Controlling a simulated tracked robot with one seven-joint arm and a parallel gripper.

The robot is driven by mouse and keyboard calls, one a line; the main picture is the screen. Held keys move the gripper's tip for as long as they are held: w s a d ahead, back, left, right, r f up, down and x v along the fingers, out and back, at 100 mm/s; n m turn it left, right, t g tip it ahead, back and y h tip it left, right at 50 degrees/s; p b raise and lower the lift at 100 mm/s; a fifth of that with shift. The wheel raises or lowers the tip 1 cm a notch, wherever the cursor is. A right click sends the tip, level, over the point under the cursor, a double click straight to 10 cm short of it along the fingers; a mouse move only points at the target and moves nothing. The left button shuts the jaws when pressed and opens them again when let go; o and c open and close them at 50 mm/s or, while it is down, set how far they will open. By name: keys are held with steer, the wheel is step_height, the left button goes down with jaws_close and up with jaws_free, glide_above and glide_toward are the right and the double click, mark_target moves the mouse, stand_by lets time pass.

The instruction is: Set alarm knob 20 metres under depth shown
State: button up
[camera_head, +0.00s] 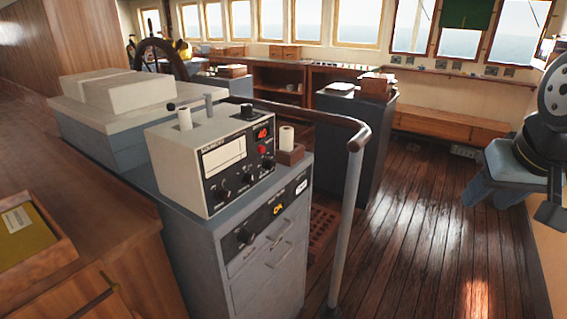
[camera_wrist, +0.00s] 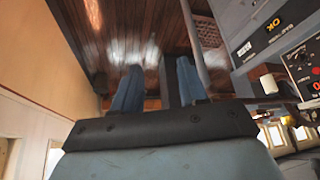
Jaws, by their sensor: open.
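The echo sounder box (camera_head: 185,160) is beige with a black front panel and stands on a grey cabinet. A small red display (camera_head: 263,132) seems to read 40. A pale rectangular screen (camera_head: 224,157) is on its left. Several black knobs (camera_head: 221,190) sit below and right of the screen; their labels are too small to tell which is the alarm knob. A red button (camera_head: 264,150) is below the display. My gripper (camera_head: 482,198) is at the far right, well apart from the box, pointing down. Its blue fingers are apart and empty in the wrist view (camera_wrist: 159,68).
A rail with a post (camera_head: 345,225) stands between my gripper and the box. A white roll (camera_head: 286,138) is beside the panel. Open floor lies right.

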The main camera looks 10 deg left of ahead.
steer(key=shift+o, duration=1.4)
steer(key=shift+w, duration=0.35)
steer(key=w+a+f+n+t+y, duration=0.1)
steer(key=w+a+f+n+t, duration=0.15)
steer(key=w, duration=0.55)
steer(key=w+a+f+n+t+y, duration=0.1)
steer(key=w+a+n, duration=0.15)
steer(key=w, duration=0.45)
steer(key=w+a+f+n+t, duration=0.1)
steer(key=w+a+f+t, duration=0.15)
steer(key=w, duration=0.55)
steer(key=n+g+y, duration=0.5)
steer(key=n+y, duration=0.2)
steer(key=y, duration=0.8)
glide_toward(273, 166)
steer(key=x, duration=0.9)
steer(key=shift+w+a+f, duration=0.1)
steer(key=shift+c, duration=0.3)
